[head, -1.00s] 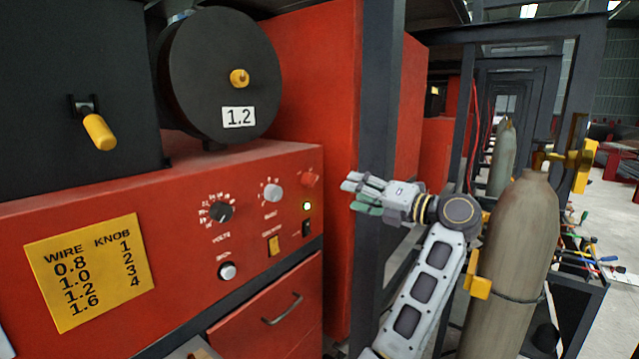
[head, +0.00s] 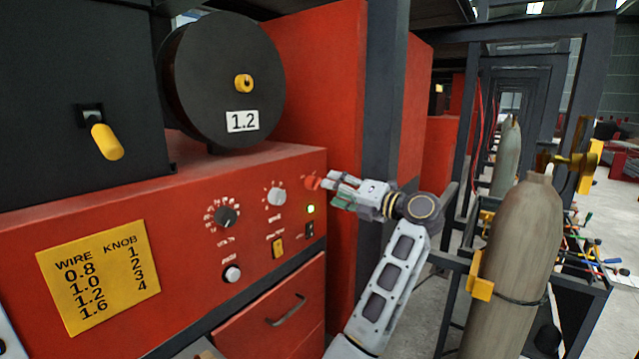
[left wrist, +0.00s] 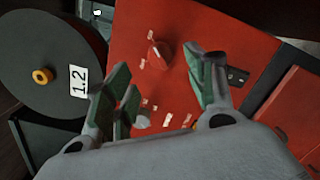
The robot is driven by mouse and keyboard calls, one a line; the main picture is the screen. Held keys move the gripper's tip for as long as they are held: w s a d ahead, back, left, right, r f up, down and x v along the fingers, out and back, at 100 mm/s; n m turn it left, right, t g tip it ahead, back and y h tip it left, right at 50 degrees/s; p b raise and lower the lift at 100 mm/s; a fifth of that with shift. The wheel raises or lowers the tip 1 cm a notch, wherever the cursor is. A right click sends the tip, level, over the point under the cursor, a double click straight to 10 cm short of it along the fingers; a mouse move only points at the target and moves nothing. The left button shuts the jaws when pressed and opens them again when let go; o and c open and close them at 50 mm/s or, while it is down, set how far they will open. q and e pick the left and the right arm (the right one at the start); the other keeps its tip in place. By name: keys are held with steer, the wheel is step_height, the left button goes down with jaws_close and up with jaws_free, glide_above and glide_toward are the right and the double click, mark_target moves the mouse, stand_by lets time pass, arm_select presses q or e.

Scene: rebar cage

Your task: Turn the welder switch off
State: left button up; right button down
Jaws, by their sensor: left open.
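The red welder's front panel (head: 180,245) fills the left of the head view. A red rotary switch (head: 312,182) sits at the panel's upper right; it shows in the left wrist view (left wrist: 160,54) between and beyond my fingers. A small black rocker switch (head: 310,229) lies below a lit green lamp (head: 310,209). My left gripper (head: 338,190) is open and empty, close to the right of the red switch in the head view; contact does not show. The open fingers also show in the left wrist view (left wrist: 163,82). My right gripper is out of view.
A black wire spool (head: 205,75) stands on top of the welder. The panel also has a black knob (head: 226,216), a white knob (head: 275,196) and a yellow chart (head: 98,275). A dark post (head: 385,100) stands behind my gripper, and a gas cylinder (head: 520,265) at right.

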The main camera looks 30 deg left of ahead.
mark_target(319, 184)
arm_select(q)
steer(key=a, duration=0.2)
steer(key=a+p, duration=0.1)
steer(key=shift+w+a+r, duration=0.1)
steer(key=shift+w+a, duration=0.2)
steer(key=shift+a, duration=0.1)
steer(key=shift+w+a+p, duration=0.15)
steer(key=shift+a, duration=0.55)
steer(key=shift+w+a+p, duration=0.1)
steer(key=shift+a+p, duration=0.05)
steer(key=shift+a, duration=0.5)
steer(key=shift+c, duration=0.3)
steer(key=c, duration=1)
